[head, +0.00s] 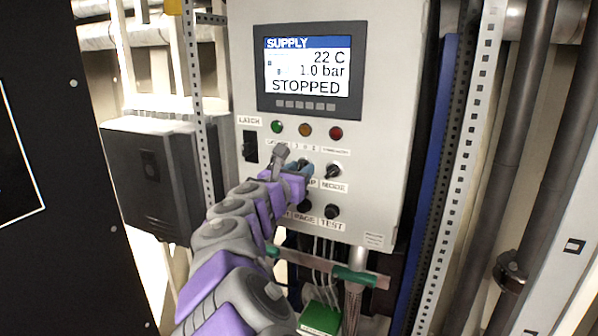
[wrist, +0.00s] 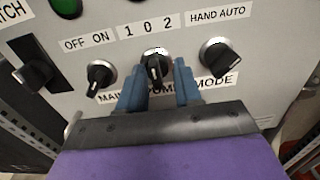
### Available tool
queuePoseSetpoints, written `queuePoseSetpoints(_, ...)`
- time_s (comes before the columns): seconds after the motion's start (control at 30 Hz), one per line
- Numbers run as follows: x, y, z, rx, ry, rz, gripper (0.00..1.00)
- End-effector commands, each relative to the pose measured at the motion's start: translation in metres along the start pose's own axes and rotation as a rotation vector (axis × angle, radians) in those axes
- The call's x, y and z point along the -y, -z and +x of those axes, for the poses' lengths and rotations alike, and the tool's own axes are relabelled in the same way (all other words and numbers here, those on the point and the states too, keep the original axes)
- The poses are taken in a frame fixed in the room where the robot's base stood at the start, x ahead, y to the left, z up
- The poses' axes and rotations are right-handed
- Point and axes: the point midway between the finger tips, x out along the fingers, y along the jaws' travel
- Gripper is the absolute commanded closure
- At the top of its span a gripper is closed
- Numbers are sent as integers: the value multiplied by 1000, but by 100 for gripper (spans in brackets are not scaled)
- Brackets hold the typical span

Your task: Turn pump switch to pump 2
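The pump switch (wrist: 155,68) is a black rotary knob with a silver ring, under the label "1 0 2" in the wrist view. Its handle stands roughly upright, near the 0. The "PUMP" label below it is partly covered by my gripper. My gripper (wrist: 159,82) has two blue fingers, one on each side of the knob, with gaps between them and the knob. It is open. In the head view my gripper (head: 302,168) is at the panel and hides most of the pump switch.
The main switch (wrist: 101,76) is close on the left and the mode switch (wrist: 223,54) on the right. The latch switch (head: 250,146) is further left. More knobs (head: 331,211) sit below.

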Motion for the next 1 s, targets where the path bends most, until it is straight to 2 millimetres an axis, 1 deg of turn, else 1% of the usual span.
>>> queuePoseSetpoints(0.03,-1,0,0,0,-2,0,71)
queuePoseSetpoints(0.07,-1,0,0,0,-2,0,74)
queuePoseSetpoints(0.33,2,-1,-2,1,-7,3,100)
queuePoseSetpoints(0.77,-2,-2,-4,5,-8,21,100)
queuePoseSetpoints(1.0,-1,-3,-5,7,-9,133,100)
